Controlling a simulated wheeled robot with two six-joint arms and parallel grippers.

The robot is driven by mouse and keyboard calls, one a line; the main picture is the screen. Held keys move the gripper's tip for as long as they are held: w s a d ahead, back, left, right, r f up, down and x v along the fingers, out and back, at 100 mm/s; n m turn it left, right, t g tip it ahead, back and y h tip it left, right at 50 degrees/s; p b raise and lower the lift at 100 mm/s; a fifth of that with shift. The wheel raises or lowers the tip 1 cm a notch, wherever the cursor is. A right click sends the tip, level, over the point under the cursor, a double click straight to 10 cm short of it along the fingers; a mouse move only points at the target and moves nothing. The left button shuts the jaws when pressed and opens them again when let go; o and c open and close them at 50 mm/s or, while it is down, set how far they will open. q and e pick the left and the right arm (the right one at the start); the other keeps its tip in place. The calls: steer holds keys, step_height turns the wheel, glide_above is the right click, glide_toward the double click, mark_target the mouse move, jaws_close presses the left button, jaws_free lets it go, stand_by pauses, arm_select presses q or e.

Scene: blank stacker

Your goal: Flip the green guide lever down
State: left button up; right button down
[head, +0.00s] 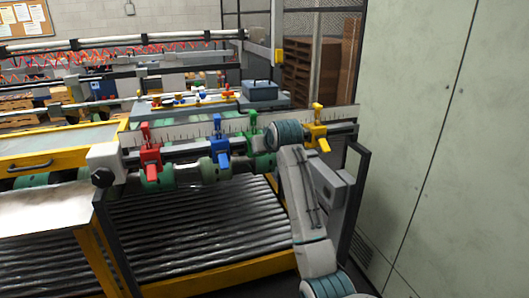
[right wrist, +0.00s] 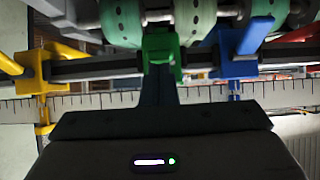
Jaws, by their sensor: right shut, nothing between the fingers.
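The green guide lever (head: 254,121) is on the rail between the blue lever (head: 218,141) and the yellow lever (head: 316,130). In the right wrist view the green lever (right wrist: 161,47) is in the middle, right at the tips of my right gripper (right wrist: 157,80). The gripper is shut and empty; it looks to be at or touching the green piece, but I cannot tell whether they touch. Its fingers are hidden in the head view. I cannot tell how far the lever is tilted. My left gripper is not in view.
A red lever (head: 150,152) is farther left on the rail. A white ruler strip (head: 185,130) runs behind the levers. Green rollers (right wrist: 194,18) sit close to the green lever. Roller bed (head: 190,225) lies below, and a pale cabinet wall (head: 425,120) stands at right.

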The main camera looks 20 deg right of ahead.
steer(key=f+t, duration=0.1)
steer(key=f+t+b, duration=0.2)
steer(key=f, duration=0.1)
steer(key=shift+s+f, duration=0.1)
steer(key=shift+s, duration=0.15)
steer(key=shift+f, duration=0.1)
stand_by(0.6)
